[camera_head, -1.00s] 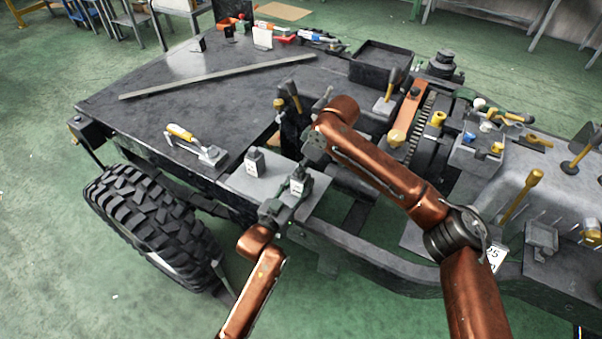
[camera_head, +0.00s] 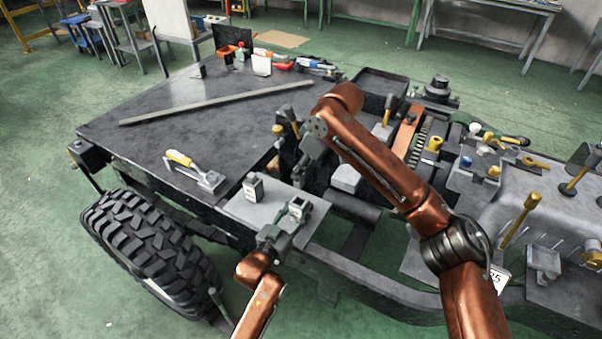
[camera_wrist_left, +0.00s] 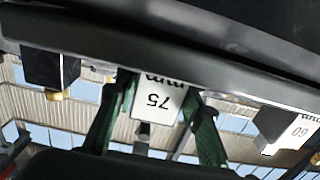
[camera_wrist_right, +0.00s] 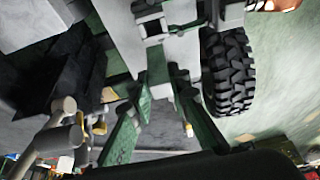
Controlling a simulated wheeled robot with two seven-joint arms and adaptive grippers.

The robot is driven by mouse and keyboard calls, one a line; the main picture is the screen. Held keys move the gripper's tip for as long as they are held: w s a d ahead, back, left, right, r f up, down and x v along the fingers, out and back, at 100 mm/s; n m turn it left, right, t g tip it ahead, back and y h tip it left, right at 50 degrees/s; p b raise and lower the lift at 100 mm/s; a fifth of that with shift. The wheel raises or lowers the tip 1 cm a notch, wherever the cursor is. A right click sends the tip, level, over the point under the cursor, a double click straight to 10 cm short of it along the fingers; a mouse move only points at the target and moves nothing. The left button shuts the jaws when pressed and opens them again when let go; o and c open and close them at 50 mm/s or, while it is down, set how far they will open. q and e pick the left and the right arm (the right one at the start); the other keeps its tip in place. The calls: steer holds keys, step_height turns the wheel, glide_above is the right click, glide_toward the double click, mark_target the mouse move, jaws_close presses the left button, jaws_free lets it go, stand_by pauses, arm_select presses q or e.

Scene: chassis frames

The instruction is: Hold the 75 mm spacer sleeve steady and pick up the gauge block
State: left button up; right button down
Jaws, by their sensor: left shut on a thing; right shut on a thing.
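The 75 mm spacer sleeve (camera_head: 298,208) stands on a light grey plate (camera_head: 244,211) at the vehicle frame's edge. My left gripper (camera_head: 290,216) is shut on it, and its 75 label (camera_wrist_left: 155,102) shows between the green fingers in the left wrist view. My right gripper (camera_wrist_right: 160,76) points down towards the plate, with its fingertips drawn close together. A small grey piece (camera_wrist_right: 157,62), seemingly the gauge block, shows between those fingertips. The sleeve appears just beyond it. In the head view, the right gripper's tips are hard to make out against dark parts.
Another labelled block (camera_head: 253,188) stands on the plate left of the sleeve; a 60 label (camera_wrist_left: 300,130) shows in the left wrist view. A yellow-handled tool (camera_head: 195,170) lies on the dark deck. A light block (camera_head: 346,178) and upright handled tools stand right and behind.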

arm_select(q)
steer(key=o, duration=1.3)
steer(key=shift+o, duration=0.2)
